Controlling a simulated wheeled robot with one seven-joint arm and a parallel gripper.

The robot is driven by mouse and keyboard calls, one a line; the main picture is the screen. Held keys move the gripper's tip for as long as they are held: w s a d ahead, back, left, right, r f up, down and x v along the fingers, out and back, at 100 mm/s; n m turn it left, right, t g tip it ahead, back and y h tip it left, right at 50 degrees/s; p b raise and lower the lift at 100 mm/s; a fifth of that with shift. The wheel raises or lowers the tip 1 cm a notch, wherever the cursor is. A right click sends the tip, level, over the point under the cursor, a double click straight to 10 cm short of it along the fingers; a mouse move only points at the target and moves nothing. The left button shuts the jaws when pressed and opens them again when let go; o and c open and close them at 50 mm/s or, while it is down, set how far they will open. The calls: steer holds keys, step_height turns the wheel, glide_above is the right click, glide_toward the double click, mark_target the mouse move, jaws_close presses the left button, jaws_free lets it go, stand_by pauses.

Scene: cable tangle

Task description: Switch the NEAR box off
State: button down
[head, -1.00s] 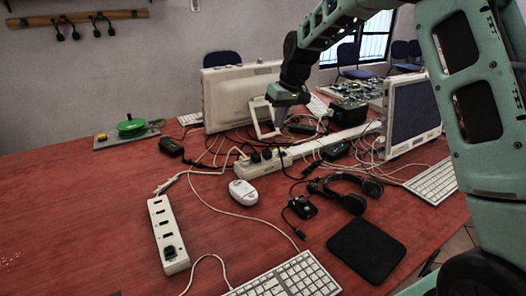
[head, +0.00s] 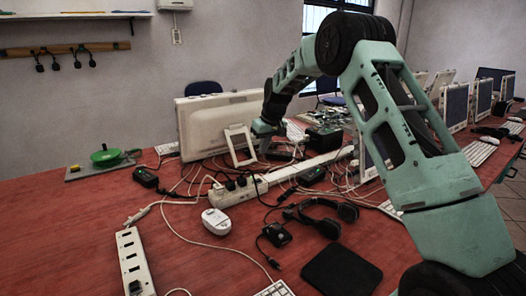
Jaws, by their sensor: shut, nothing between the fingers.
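Several small black boxes lie among the cables on the red table, and I cannot tell which is the near box. One black box (head: 146,178) lies at the left. Another black box (head: 312,175) with a green spot lies right of the long white power strip (head: 290,172). A small black box (head: 275,235) lies in front of the headphones. A flat dark box (head: 284,153) lies at the back, close to my gripper. My gripper (head: 264,142) is shut and empty, pointing down beside a white frame stand (head: 240,146). Its fingertips are small and partly unclear. No switch is readable.
A white monitor (head: 217,125) stands behind the stand, and a second monitor (head: 366,158) is partly behind my arm. A white mouse (head: 216,221), headphones (head: 325,218) and another white strip (head: 133,262) lie in front. Cables cross the middle.

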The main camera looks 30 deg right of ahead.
mark_target(257, 179)
steer(key=x, duration=0.7)
steer(key=s+p+x, duration=0.1)
steer(key=x, duration=0.3)
steer(key=shift+a+f, duration=0.1)
steer(key=shift+a, duration=0.05)
steer(key=shift+f, duration=0.2)
